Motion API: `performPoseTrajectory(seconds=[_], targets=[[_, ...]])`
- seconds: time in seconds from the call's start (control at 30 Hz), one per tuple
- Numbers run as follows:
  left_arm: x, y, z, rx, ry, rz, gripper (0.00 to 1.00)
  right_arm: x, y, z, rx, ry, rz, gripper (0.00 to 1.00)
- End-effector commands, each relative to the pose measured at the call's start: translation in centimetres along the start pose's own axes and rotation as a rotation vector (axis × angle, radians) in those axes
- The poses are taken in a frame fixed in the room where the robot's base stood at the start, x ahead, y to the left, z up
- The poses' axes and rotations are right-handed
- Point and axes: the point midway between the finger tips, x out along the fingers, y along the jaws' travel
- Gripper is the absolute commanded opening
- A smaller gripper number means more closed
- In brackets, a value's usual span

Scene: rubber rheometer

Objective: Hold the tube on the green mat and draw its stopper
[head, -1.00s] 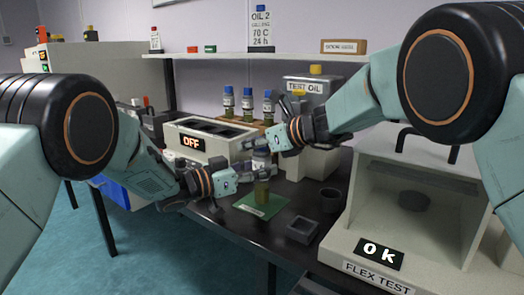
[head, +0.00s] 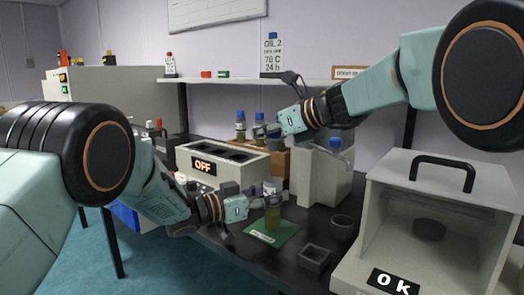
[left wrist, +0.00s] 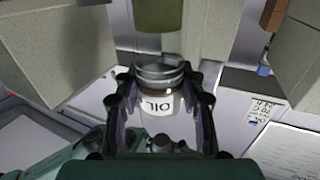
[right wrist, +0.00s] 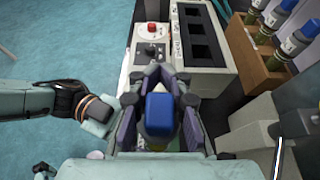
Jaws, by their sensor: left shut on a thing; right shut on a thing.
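The tube (head: 273,216), with an olive lower part, stands upright on the green mat (head: 290,233). My left gripper (head: 272,201) is shut around its upper part. In the left wrist view an olive cylinder (left wrist: 162,14) shows at the top. Glass with an upside-down OIL label (left wrist: 158,104) shows between the fingers; I cannot tell whether it belongs to the tube. My right gripper (head: 263,131) is well above and behind the left one. In the right wrist view it is shut on a blue stopper (right wrist: 160,112). In the head view that stopper is not clear.
Blue-topped tubes (head: 240,122) stand in a wooden rack (head: 277,163) behind the right gripper. A white unit reading OFF (head: 192,158) is to the left. A square dark tray (head: 314,260), a round cup (head: 342,226) and the tester marked OK (head: 362,255) are to the right.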

Motion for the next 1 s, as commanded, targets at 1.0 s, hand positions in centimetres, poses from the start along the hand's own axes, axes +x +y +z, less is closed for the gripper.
performPoseTrajectory(seconds=[1.0], targets=[[0.0,0.0,-0.1,0.001,0.001,0.0,0.02,-2.2,0.0,5.3,0.0,-0.001,0.0,0.0]])
